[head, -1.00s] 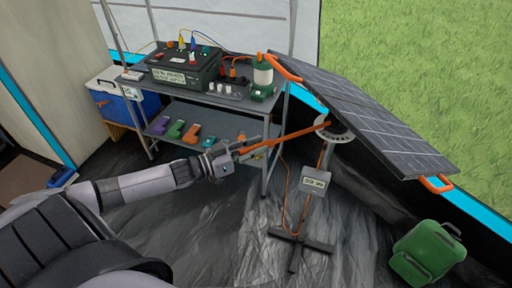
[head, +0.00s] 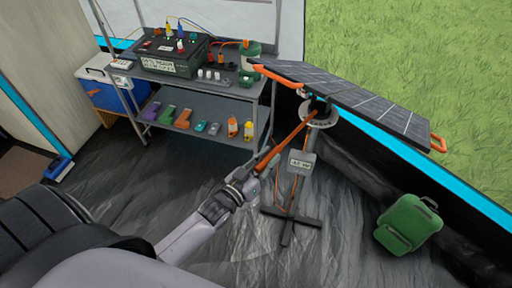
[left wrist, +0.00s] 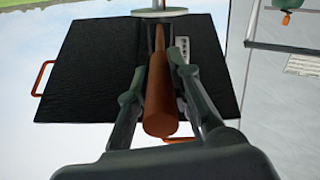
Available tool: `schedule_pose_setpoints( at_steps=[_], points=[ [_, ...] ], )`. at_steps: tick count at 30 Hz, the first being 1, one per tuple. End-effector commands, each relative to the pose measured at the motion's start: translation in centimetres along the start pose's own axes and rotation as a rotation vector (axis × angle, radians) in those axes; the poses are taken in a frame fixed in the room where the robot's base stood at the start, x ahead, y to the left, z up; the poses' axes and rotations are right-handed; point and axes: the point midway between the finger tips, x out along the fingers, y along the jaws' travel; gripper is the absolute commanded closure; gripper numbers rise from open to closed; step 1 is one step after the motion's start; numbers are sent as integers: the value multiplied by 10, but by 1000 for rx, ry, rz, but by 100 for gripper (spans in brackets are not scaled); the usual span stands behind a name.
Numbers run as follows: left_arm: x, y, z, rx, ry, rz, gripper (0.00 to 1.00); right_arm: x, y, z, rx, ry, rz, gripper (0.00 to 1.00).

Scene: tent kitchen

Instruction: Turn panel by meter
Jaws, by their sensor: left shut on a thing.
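The solar panel (head: 365,98) is a dark gridded slab with orange handles, tilted on top of a stand with a round grey collar (head: 320,116). A long orange-brown rod (head: 290,140) runs from the collar down to my left gripper (head: 262,170), which is shut on its free end. In the left wrist view the rod (left wrist: 160,100) lies between the two fingers, with the panel's dark underside (left wrist: 85,70) beyond. The meter (head: 300,165) is a small grey box on the stand's post; its digits are too small to read surely. My right gripper is not in view.
A grey metal shelf (head: 205,103) holds a green power box (head: 172,57) on top and several coloured items below. A green backpack (head: 408,226) stands at right. The stand's dark foot (head: 290,217) rests on the dark floor, which is clear at lower centre.

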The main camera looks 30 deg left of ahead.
Motion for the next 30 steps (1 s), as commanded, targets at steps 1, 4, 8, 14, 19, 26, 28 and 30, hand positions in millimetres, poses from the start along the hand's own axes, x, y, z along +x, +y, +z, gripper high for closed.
schedule_pose_setpoints(
  at_steps=[1, 4, 8, 14, 19, 26, 28, 30],
  points=[
    [0, 9, -1, -11, 7, -20, 100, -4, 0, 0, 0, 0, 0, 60],
    [1, 18, 2, -8, 13, -53, 100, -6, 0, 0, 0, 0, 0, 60],
    [2, 27, 4, -5, 20, -86, 100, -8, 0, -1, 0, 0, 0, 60],
    [3, 35, 6, -1, 27, -114, 100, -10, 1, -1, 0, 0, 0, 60],
    [3, 37, 6, 0, 29, -122, 100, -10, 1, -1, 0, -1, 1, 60],
    [3, 37, 6, 1, 30, -123, 100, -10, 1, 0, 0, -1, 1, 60],
    [3, 37, 6, 0, 30, -123, 100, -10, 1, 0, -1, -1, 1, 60],
    [3, 37, 6, 0, 30, -123, 78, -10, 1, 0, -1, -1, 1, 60]
  ],
)
